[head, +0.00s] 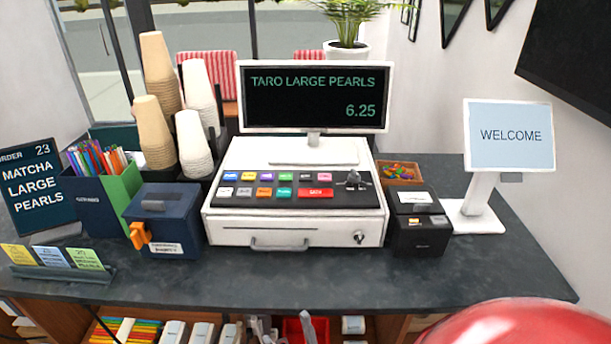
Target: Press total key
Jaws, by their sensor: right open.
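A white cash register (230,232) stands in the middle of the counter. Its black sloping keypad has two rows of small coloured keys. A wider red key (316,192) sits at the right end of the front row; the key labels are too small to read surely. The register's display (315,97) reads TARO LARGE PEARLS, 6.25. My left gripper is out of view.
A dark blue box (165,222) stands left of the register and a small black printer (420,228) right of it. A WELCOME screen (508,136) stands farther right. Stacked cups (195,145) stand behind left. The counter (330,285) is clear in front of the register.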

